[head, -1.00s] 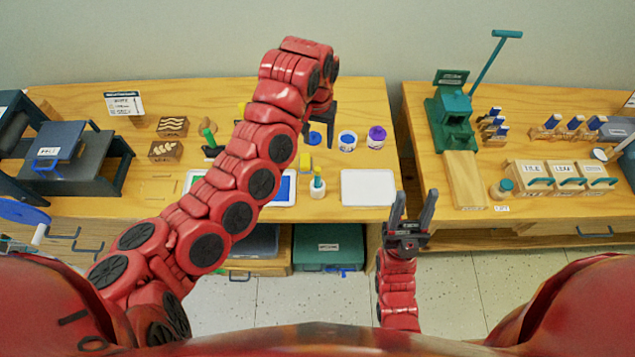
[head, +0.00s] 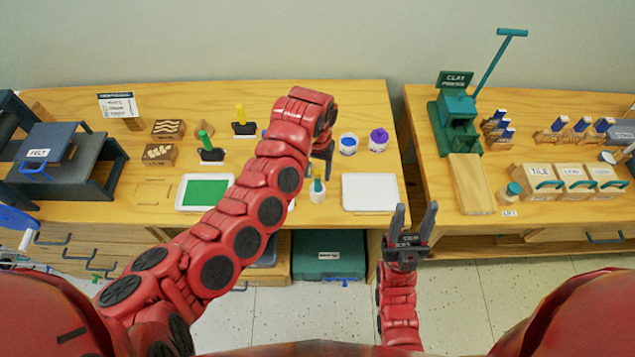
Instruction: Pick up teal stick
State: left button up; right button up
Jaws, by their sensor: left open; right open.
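A small white cup (head: 317,195) stands on the left table, left of the white empty tray. A short teal stick (head: 317,185) stands upright in it, with a bit of yellow beside it. My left gripper (head: 325,168) points down just behind and above the cup. Its dark fingers are open, partly hidden by my wrist, and I cannot tell whether they touch the stick. My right gripper (head: 411,222) is open and empty, in front of the table's right front corner.
A white tray (head: 369,193) lies right of the cup, and a tray with a green pad (head: 205,192) lies to its left. Blue (head: 348,144) and purple (head: 379,140) paint jars stand behind. A teal clay press (head: 456,120) stands on the right table, across a gap.

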aim_at(317, 179)
pick_arm(q)
notch_tip(317, 179, down, 4)
jog(key=shift+w+d+r+p, duration=0.1)
jog(key=shift+r+p, duration=0.1)
jog(key=shift+p, duration=0.7)
jog(key=shift+f, duration=0.3)
grip_shut()
